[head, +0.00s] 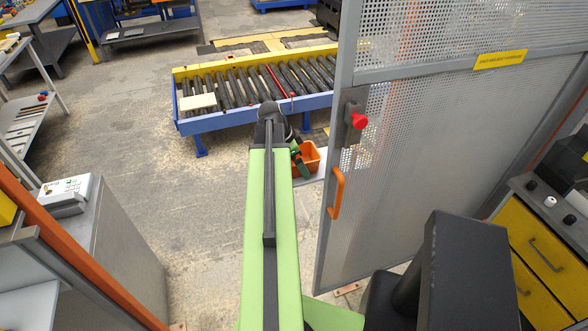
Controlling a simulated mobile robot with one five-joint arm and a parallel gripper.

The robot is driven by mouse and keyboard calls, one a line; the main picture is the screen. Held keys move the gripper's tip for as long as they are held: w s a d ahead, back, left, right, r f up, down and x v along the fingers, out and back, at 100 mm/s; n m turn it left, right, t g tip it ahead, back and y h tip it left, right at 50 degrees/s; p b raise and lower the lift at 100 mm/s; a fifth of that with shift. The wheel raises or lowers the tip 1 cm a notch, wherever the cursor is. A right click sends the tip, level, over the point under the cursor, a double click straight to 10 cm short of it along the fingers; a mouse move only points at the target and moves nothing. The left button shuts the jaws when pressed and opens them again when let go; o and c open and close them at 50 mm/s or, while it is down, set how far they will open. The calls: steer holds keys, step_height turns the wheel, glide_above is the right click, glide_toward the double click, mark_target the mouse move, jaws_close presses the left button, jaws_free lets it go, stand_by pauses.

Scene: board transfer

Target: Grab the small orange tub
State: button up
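The small orange tub (312,156) is right of the far end of my green arm, in front of the roller conveyor. It seems to rest on a low light-grey surface, and its left part is hidden behind my wrist. My gripper (300,166) points down at the tub's left side, overlapping it in the picture. I cannot tell whether it touches the tub, and its fingers are too small and covered to show whether they are open.
A roller conveyor (185,127) with a blue and yellow frame stands beyond the tub, with a pale board (198,102) on it. A mesh door (410,150) with an orange handle (336,193) stands close on the right. A grey cabinet (105,245) is at left. The floor left of my arm is clear.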

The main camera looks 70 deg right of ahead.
steer(key=c, duration=1.1)
